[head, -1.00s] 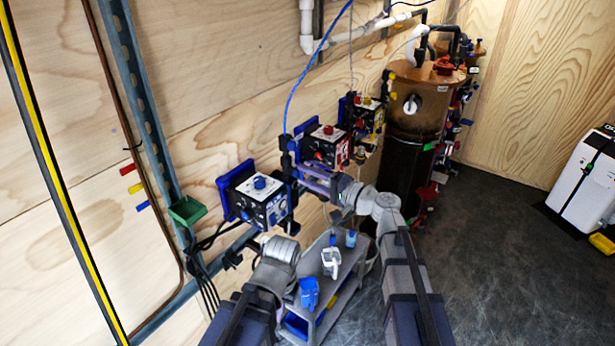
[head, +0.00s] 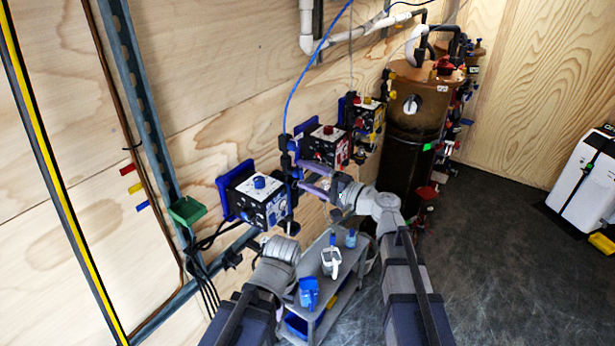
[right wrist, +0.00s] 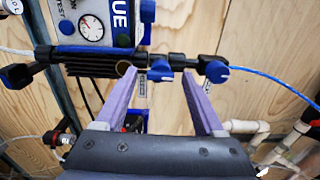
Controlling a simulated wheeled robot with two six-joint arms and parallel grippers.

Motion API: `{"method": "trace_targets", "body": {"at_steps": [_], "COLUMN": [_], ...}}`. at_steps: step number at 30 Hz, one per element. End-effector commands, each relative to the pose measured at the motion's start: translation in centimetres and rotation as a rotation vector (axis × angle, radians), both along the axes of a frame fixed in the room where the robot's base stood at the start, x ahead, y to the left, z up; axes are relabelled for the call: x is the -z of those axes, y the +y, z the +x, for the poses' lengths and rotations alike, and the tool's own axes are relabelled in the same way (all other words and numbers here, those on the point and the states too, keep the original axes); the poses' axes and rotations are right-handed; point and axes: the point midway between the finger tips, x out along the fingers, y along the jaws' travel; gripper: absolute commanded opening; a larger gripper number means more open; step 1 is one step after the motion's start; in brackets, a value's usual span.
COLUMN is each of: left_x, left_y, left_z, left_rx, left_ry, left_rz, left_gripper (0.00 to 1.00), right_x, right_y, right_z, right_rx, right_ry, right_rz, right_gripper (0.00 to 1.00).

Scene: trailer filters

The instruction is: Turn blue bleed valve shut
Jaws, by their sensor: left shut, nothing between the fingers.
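The blue test box (head: 258,199), marked BLUE in the right wrist view (right wrist: 95,22), is mounted on the wall with a gauge on its front. Below it in the right wrist view runs a black pipe with blue valve handles. One handle (right wrist: 160,70) sits between my right gripper's fingertips; a second handle (right wrist: 216,71) is right of them, by the blue hose. I cannot read which is the bleed valve. My right gripper (right wrist: 159,75) is open, its purple fingers apart; it also shows in the head view (head: 303,176). My left gripper (head: 284,246) is shut and empty below the blue box.
A red-topped box (head: 326,145) and a yellow-topped box (head: 371,120) hang further along the wall. A grey cart (head: 345,285) with a blue jug (head: 309,292) and a white jug (head: 331,262) stands below my arms. A brown-and-black tank (head: 405,150) stands behind.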

Motion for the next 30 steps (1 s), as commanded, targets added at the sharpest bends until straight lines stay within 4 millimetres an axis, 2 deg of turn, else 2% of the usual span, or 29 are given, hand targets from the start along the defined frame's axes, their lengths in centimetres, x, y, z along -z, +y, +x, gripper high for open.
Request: {"method": "trace_targets", "body": {"at_steps": [8,21,30], "left_x": [0.0,0.0,0.0], "left_y": [0.0,0.0,0.0], "left_z": [0.0,0.0,0.0], "left_rx": [0.000,0.000,0.000], "left_ry": [0.000,0.000,0.000], "left_rz": [0.000,0.000,0.000], "left_gripper": [0.00,0.00,0.00], "right_x": [0.0,0.0,0.0], "right_y": [-0.2,-5.3,-6.4], "right_z": [-0.2,-3.9,-4.6], "right_rx": [0.000,0.002,0.000], "right_ry": [0.000,0.000,0.000], "right_rz": [0.000,0.000,0.000], "right_gripper": [0.72,0.72,0.72]}}
